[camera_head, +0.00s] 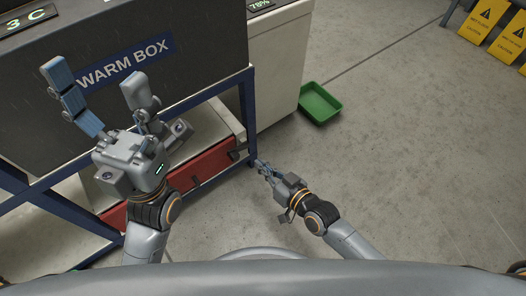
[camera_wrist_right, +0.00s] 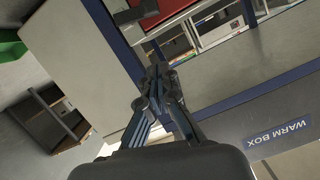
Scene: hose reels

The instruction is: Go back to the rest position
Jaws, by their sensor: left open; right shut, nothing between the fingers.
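My left gripper (camera_head: 106,98) is open and empty in the head view, raised in front of the dark warm box (camera_head: 205,62) with its fingers spread wide apart. My right gripper (camera_head: 262,168) is shut with nothing between its fingers. It is low, near the blue frame leg at the lower right corner of the stand. In the right wrist view the fingertips (camera_wrist_right: 156,68) are together, and the warm box label (camera_wrist_right: 277,138) shows at the lower right.
A blue frame (camera_head: 249,118) carries the warm box, with a red case (camera_head: 190,172) on its lower part. A green tray (camera_head: 320,103) lies on the floor beside a pale cabinet (camera_head: 283,65). Yellow caution signs (camera_head: 482,20) stand at the far right. The concrete floor at right is clear.

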